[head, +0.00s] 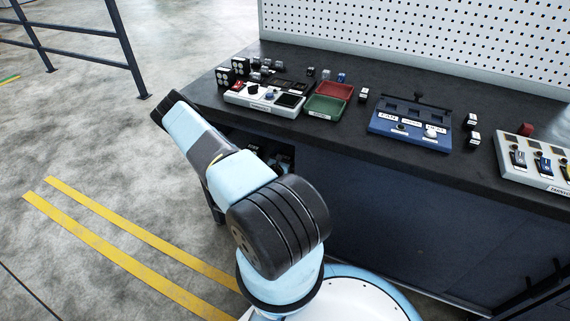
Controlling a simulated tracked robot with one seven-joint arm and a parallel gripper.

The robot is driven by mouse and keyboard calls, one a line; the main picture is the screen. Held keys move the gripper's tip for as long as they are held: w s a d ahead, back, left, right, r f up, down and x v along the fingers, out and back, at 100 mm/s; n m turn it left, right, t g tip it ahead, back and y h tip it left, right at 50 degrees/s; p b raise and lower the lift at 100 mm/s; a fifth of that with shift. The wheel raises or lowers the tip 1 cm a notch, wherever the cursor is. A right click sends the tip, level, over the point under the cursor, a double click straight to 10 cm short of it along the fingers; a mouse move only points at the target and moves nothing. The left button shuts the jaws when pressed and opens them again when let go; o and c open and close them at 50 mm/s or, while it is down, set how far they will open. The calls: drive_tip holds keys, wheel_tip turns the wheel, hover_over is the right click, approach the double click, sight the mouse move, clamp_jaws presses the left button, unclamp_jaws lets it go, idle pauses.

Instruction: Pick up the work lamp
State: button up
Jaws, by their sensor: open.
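I cannot make out a work lamp in the head view. My arm rises from the bottom of the picture and reaches up and left, beside the left end of the dark workbench (400,165). My gripper itself does not show. Part of the bench front and an opening under its top are hidden behind my arm. A few small dark items (279,160) show in that opening, too small to tell what they are.
On the bench stand a white control box (262,103), a red tray (336,91), a green tray (325,107), a blue panel (412,141), a white switch box (540,176) and small dark blocks. A pegboard (420,35) stands behind. A railing (126,50) and open floor lie left.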

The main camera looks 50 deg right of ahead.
drive_tip(key=shift+c, duration=0.3)
drive_tip(key=c, duration=1.2)
drive_tip(key=shift+r, duration=0.25)
wheel_tip(320, 180, up, 2)
drive_tip(key=shift+r, duration=0.2)
drive_tip(key=s+a+r, duration=0.1)
drive_tip(key=a+r, duration=0.2)
drive_tip(key=a, duration=0.1)
drive_tip(key=s+a+r, duration=0.2)
drive_tip(key=a+r, duration=0.1)
drive_tip(key=a, duration=0.1)
drive_tip(key=s+a+r, duration=0.2)
drive_tip(key=a+r, duration=0.2)
drive_tip(key=a, duration=0.1)
drive_tip(key=shift+s, duration=0.15)
